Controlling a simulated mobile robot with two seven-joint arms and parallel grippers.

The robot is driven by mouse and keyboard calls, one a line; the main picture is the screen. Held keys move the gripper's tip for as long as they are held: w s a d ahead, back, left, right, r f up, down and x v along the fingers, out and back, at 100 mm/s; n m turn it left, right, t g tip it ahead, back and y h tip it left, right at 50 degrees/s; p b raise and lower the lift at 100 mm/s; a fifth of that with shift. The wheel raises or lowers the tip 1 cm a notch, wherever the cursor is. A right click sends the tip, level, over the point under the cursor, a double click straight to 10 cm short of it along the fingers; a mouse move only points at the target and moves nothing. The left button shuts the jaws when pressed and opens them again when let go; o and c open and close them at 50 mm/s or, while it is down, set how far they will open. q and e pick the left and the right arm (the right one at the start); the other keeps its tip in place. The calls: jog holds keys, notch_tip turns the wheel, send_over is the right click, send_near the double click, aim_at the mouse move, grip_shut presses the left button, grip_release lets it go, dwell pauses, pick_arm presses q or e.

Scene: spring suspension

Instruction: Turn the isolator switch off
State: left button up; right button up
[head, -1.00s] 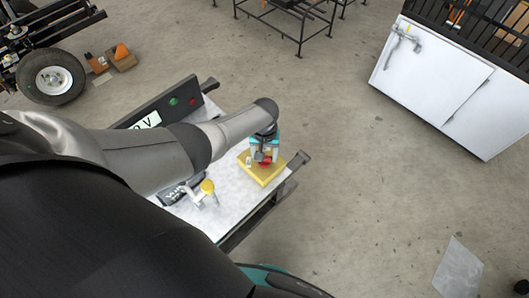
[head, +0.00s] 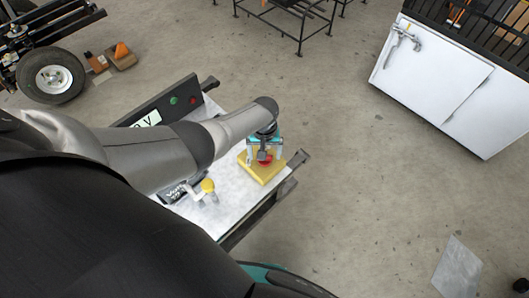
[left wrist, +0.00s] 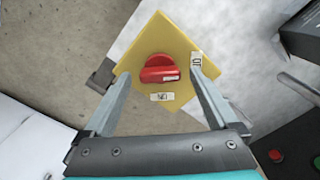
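The isolator switch is a yellow box (head: 262,176) on a bench, with a red knob (head: 265,160) on top. In the left wrist view the yellow box (left wrist: 172,38) and red knob (left wrist: 157,68) are in full sight. An "ON" label (left wrist: 162,97) is at its lower edge and an "OFF" label (left wrist: 196,61) at its right. The knob lies roughly crosswise, with a white mark at its right end. My left gripper (head: 265,152) is over the switch. In the wrist view its fingers (left wrist: 160,75) are open, one each side of the knob, apparently not touching it. My right gripper is out of view.
The grey-white bench top (head: 232,205) also holds a small yellow-topped fitting (head: 208,187). A dark panel (head: 160,110) with a display, green and red buttons runs along the bench's far side. A white cabinet (head: 430,75) stands off right, across open floor.

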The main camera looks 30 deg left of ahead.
pick_arm(q)
jog(key=shift+r+p, duration=0.45)
jog(key=shift+r, duration=0.05)
notch_tip(320, 180, up, 14)
jog(key=p, duration=0.7)
